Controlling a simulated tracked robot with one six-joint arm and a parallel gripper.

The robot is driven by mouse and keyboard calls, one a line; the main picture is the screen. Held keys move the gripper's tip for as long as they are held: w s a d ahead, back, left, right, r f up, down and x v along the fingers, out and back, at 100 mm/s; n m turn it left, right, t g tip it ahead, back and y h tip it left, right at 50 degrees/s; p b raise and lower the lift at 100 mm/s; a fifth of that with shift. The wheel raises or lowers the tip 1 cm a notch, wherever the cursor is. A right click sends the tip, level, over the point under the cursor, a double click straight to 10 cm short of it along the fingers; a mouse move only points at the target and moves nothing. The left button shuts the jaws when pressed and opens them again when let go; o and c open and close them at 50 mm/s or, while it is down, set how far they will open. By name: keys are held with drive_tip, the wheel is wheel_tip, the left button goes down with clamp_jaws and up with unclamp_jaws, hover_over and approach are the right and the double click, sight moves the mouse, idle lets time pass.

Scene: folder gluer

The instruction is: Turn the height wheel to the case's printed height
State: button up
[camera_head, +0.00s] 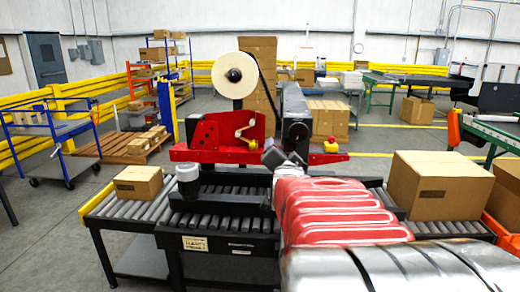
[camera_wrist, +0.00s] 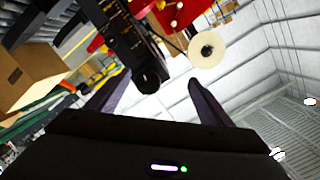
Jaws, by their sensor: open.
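The red and black case sealer (camera_head: 230,135) stands over the roller conveyor. No height wheel is clearly identifiable; a dark round part (camera_head: 298,132) sits on the black column beside the tape roll, and a dark round end (camera_wrist: 150,80) shows in the wrist view. My gripper (camera_wrist: 158,95) is open, its two fingers spread either side of that round end with nothing held; I cannot tell the gap in depth. In the head view my red-sleeved arm hides part of the sealer's front. A large cardboard case (camera_head: 440,185) stands at right; its dark printed label is too small to read.
A smaller carton (camera_head: 138,182) sits on the left rollers (camera_head: 130,207). A grey cylinder (camera_head: 188,178) stands at the conveyor's near edge. The cream tape roll (camera_head: 235,75) rises above the sealer. An orange bin (camera_head: 500,233) is at far right. Open floor lies at left.

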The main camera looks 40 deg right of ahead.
drive_tip(key=a+f+n+g+y, duration=0.1)
drive_tip(key=a+f+n+y, duration=0.35)
drive_tip(key=a, duration=0.85)
drive_tip(key=a+f+n+y, duration=0.3)
drive_tip(key=a+f+n, duration=0.15)
drive_tip(key=a, duration=0.95)
drive_tip(key=s+a+f+n+g+y, duration=0.2)
drive_tip(key=s+a+f+n, duration=0.1)
drive_tip(key=s+a, duration=0.4)
drive_tip(key=s+a+f+n+g+y, duration=0.2)
drive_tip(key=s+a+f+n+g, duration=0.1)
drive_tip(key=s+a, duration=0.5)
drive_tip(key=a+f+n, duration=0.1)
drive_tip(key=n, duration=0.1)
drive_tip(key=shift+s+n, duration=0.15)
drive_tip(key=shift+n, duration=0.15)
drive_tip(key=shift+c, duration=0.3)
